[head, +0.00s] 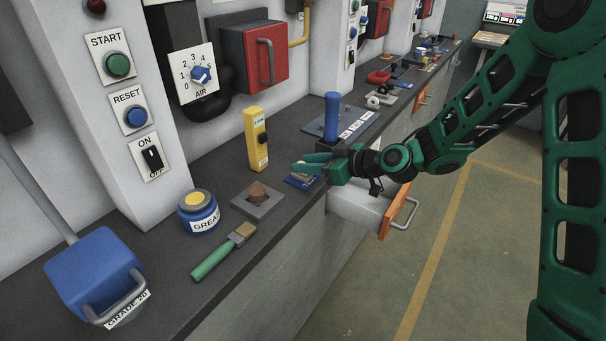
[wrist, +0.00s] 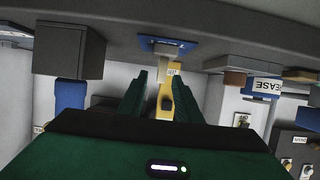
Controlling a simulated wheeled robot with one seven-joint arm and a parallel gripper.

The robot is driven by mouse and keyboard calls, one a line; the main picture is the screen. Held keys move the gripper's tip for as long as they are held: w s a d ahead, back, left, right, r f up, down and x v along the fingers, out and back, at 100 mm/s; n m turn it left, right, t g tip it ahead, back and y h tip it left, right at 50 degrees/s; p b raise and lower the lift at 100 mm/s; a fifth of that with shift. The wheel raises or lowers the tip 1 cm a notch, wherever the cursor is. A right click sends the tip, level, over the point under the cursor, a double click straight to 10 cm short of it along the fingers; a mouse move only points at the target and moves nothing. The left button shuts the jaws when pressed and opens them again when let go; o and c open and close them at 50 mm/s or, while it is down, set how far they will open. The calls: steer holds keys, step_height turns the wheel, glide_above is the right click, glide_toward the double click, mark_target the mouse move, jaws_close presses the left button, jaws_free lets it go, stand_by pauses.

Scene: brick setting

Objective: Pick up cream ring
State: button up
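A small pale, cream-looking ring (head: 373,101) lies on the bench in the head view, beyond the blue upright cylinder. It is small and partly unclear at this distance, and I cannot make it out in the wrist view. My gripper (head: 298,163) is over the nearer bench edge, on the near side of the blue cylinder and well apart from the ring. Its fingers point left, toward the yellow handheld device. In the wrist view my gripper (wrist: 161,80) has its two green fingers spread, with nothing held between them.
A blue pad (head: 301,181) lies just below my fingers. The yellow device (head: 257,139) stands beyond them, and the blue cylinder (head: 331,116) rises behind. A drawer (head: 393,214) stands open below my wrist.

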jaws_close()
steer(key=shift+r, duration=0.1)
